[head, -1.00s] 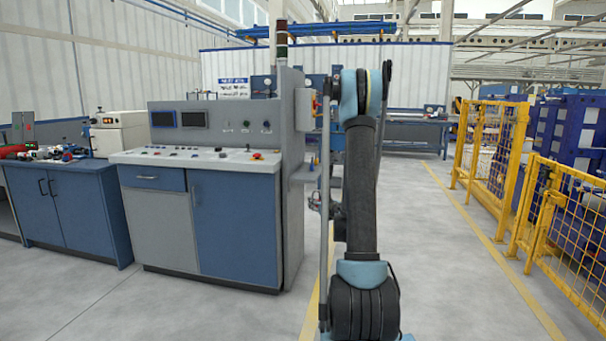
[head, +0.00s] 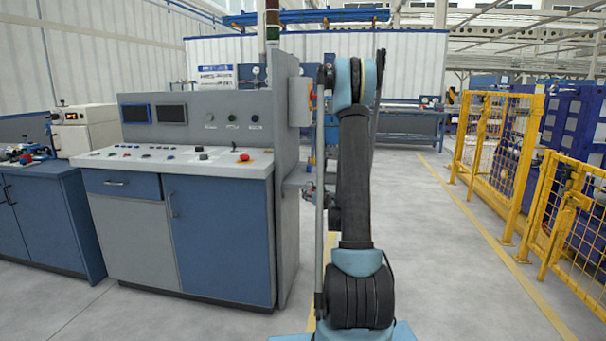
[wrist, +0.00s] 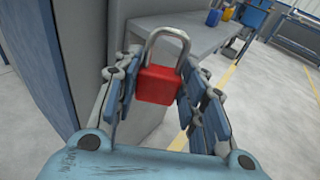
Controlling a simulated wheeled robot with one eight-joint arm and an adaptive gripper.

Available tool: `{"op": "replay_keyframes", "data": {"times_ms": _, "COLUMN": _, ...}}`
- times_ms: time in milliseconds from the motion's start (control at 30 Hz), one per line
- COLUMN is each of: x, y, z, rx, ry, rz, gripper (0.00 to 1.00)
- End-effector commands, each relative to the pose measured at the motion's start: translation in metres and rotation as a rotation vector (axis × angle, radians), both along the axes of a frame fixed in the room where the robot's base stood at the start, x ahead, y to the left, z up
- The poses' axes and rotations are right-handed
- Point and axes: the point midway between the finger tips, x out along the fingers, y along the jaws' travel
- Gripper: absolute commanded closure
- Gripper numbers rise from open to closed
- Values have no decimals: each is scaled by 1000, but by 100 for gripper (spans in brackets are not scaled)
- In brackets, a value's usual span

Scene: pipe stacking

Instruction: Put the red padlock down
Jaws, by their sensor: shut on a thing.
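The red padlock (wrist: 158,85) shows in the wrist view with its grey metal shackle pointing up. My gripper (wrist: 160,88) is shut on the padlock's red body, with a finger on each side. The padlock is held in the air, in front of a grey panel and near a grey shelf (wrist: 200,30). In the head view my arm stands in the middle, and the padlock is not visible there.
A control console (head: 190,165) with a blue and grey cabinet stands at the left, close to my arm. A blue workbench (head: 45,210) is at far left. Yellow mesh fencing (head: 560,200) lines the right. The floor (head: 440,260) between is clear.

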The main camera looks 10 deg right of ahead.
Motion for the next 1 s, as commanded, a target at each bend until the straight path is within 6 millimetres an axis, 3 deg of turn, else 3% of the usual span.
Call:
{"op": "replay_keyframes", "data": {"times_ms": 567, "x": 5, "y": 10, "z": 6, "rx": 1, "ry": 1, "rz": 20, "gripper": 88}}
{"op": "replay_keyframes", "data": {"times_ms": 1000, "x": 50, "y": 6, "z": 67, "rx": 1, "ry": 5, "rz": 114, "gripper": 88}}
